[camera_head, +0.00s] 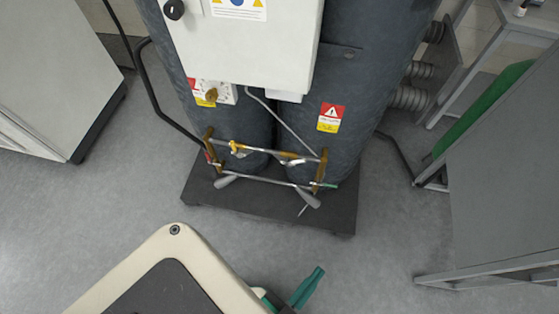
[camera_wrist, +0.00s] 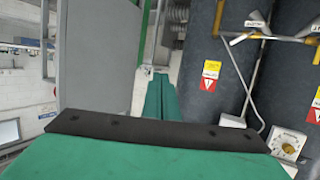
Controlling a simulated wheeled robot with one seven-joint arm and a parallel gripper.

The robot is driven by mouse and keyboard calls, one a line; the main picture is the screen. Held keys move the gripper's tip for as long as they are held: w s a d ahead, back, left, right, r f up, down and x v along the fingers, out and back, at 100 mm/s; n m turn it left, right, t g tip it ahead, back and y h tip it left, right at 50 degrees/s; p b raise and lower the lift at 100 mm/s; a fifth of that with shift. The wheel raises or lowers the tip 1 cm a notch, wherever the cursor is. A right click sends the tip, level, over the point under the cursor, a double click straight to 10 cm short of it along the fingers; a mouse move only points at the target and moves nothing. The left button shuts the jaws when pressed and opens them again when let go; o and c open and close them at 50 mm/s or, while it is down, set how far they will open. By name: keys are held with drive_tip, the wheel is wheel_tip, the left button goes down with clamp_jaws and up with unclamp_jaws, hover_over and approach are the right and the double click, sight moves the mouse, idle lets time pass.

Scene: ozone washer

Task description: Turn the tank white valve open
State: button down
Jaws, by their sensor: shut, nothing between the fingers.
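Two dark grey tanks (camera_head: 345,80) stand on a dark base plate, with brass and silver pipework (camera_head: 265,150) low on their front. Two pale lever handles hang from the lower pipe, one at left (camera_head: 225,181) and one at right (camera_head: 308,198). I cannot tell which is the white valve. Part of the pipework (camera_wrist: 262,36) shows upside down at the upper right of the wrist view. My green gripper (camera_head: 316,272) is shut and empty, in front of the base plate and apart from the levers. Its fingers (camera_wrist: 160,85) also show in the wrist view.
A white control box (camera_head: 250,40) hangs on the tanks above the pipework. A pale cabinet (camera_head: 50,70) stands at the left, and a grey panel with metal framing (camera_head: 505,170) at the right. Grey floor (camera_head: 370,260) is clear before the base plate.

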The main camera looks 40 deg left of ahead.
drive_tip(key=w+a+f+n+g+y, duration=0.2)
drive_tip(key=w+a+f+n, duration=0.3)
drive_tip(key=a, duration=0.4)
drive_tip(key=w+a+f+n+g+y, duration=0.1)
drive_tip(key=w+a+f+n, duration=0.1)
drive_tip(key=w+a+f, duration=0.55)
drive_tip(key=w+a+r+n+h, duration=0.1)
drive_tip(key=w+a+r, duration=0.15)
drive_tip(key=a, duration=0.45)
drive_tip(key=w+a+r+n, duration=0.1)
drive_tip(key=a+r+n, duration=0.15)
drive_tip(key=a, duration=0.55)
hover_over(291, 163)
drive_tip(key=s+d, duration=0.1)
drive_tip(key=s, duration=0.1)
wheel_tip(291, 163, down, 6)
drive_tip(key=shift+w+d+f+m+t, duration=0.1)
drive_tip(key=shift+d+f+m+t, duration=0.2)
drive_tip(key=shift+f+m, duration=0.1)
drive_tip(key=shift+a, duration=0.1)
